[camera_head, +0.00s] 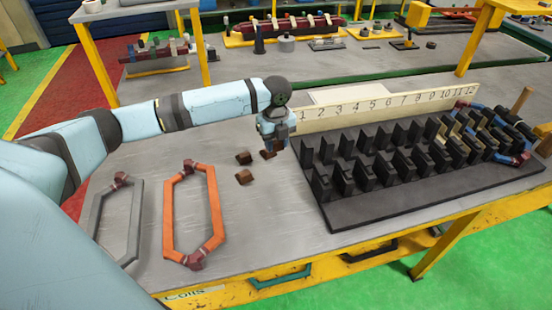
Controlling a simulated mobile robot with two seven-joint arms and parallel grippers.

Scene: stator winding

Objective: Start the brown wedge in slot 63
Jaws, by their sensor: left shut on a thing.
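My left gripper (270,150) points down over the table, left of the slotted black block. It is shut on a small brown wedge (267,155), mostly hidden by the fingers and close to the table top. Two more brown wedges lie nearby on the grey table, one (243,158) just left of the gripper and one (244,177) nearer the front. The black block (400,205) has rows of upright dark teeth with slots between them. A pale strip (385,108) behind it is numbered 1 to 12. I cannot make out a slot 63. My right gripper is not seen.
An orange coil (168,215) and a grey coil (93,222) lie flat on the table at the left. Blue and red coil parts (508,157) sit at the block's right end. A back bench (440,60) holds other parts.

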